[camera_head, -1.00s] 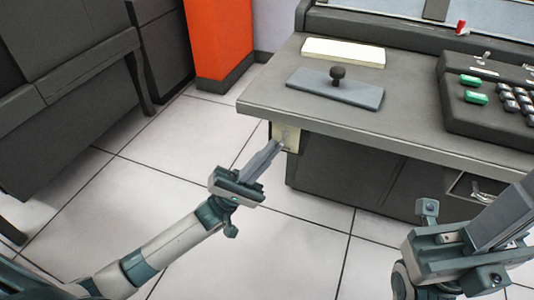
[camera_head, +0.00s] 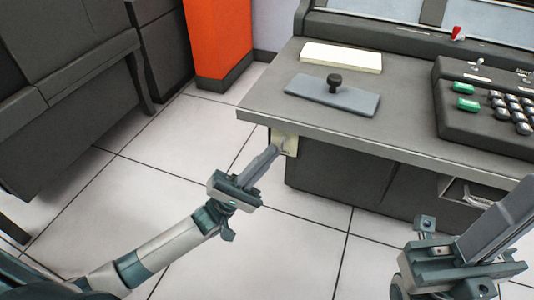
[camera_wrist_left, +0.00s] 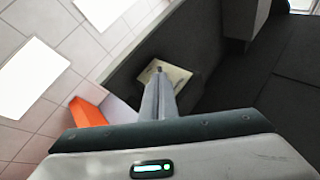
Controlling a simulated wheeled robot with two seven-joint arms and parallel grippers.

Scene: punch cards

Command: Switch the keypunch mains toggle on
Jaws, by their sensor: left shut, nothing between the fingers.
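A cream switch plate (camera_head: 290,144) is fixed under the front left corner of the keypunch desk. It also shows in the left wrist view (camera_wrist_left: 178,74), just past the fingertips. My left gripper (camera_head: 276,150) is shut and empty, its fingertips at the lower left of the plate. I cannot tell whether they touch it. The toggle lever is not clear; a small dark bit shows at the fingertips in the left wrist view, and its position cannot be read. My right gripper (camera_head: 507,215) is at the lower right, away from the plate, its fingertips not clearly seen.
The grey desk (camera_head: 405,142) carries a cream block (camera_head: 341,57), a grey plate with a black knob (camera_head: 334,84) and a keyboard with green keys (camera_head: 468,104). A dark cabinet (camera_head: 70,85) stands at left, an orange column (camera_head: 218,40) behind. Tiled floor between is clear.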

